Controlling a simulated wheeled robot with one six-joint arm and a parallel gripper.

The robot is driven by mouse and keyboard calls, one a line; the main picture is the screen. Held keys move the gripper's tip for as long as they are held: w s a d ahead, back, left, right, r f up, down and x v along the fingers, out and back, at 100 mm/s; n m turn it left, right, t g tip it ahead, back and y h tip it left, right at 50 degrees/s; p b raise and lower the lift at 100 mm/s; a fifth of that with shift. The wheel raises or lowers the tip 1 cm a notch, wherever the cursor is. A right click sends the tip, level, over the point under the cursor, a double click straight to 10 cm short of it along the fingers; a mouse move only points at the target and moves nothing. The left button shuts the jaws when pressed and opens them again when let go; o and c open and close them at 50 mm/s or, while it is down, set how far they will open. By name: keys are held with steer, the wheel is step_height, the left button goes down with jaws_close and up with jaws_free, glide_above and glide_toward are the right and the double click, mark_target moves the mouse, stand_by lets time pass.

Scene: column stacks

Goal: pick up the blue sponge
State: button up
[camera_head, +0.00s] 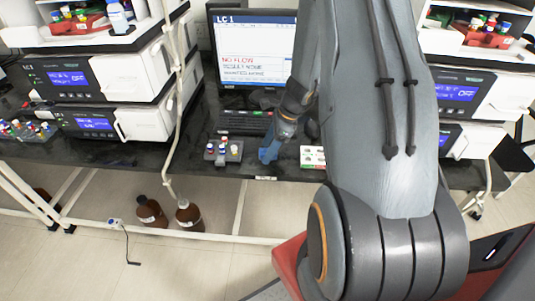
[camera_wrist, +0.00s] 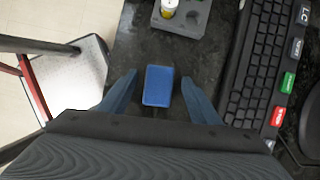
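The blue sponge (camera_wrist: 158,86) is a small upright rectangle on the dark bench top in the wrist view. My gripper (camera_wrist: 160,93) is open, with one blue finger on each side of the sponge and a visible gap to both. In the head view my gripper (camera_head: 268,153) is over the front part of the bench, in front of the keyboard. I cannot make out the sponge apart from the blue fingers there. The height of the fingertips above the bench is hard to tell.
A grey vial holder (camera_head: 223,153) stands just left of my gripper. A keyboard (camera_head: 245,122) and monitor (camera_head: 255,52) are behind. A white box with green and red marks (camera_head: 312,156) lies to the right. The bench's front edge is close.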

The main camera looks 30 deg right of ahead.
steer(key=c, duration=1.1)
steer(key=shift+o, duration=0.2)
steer(key=shift+r, duration=0.1)
step_height(320, 180, up, 10)
steer(key=b, duration=0.1)
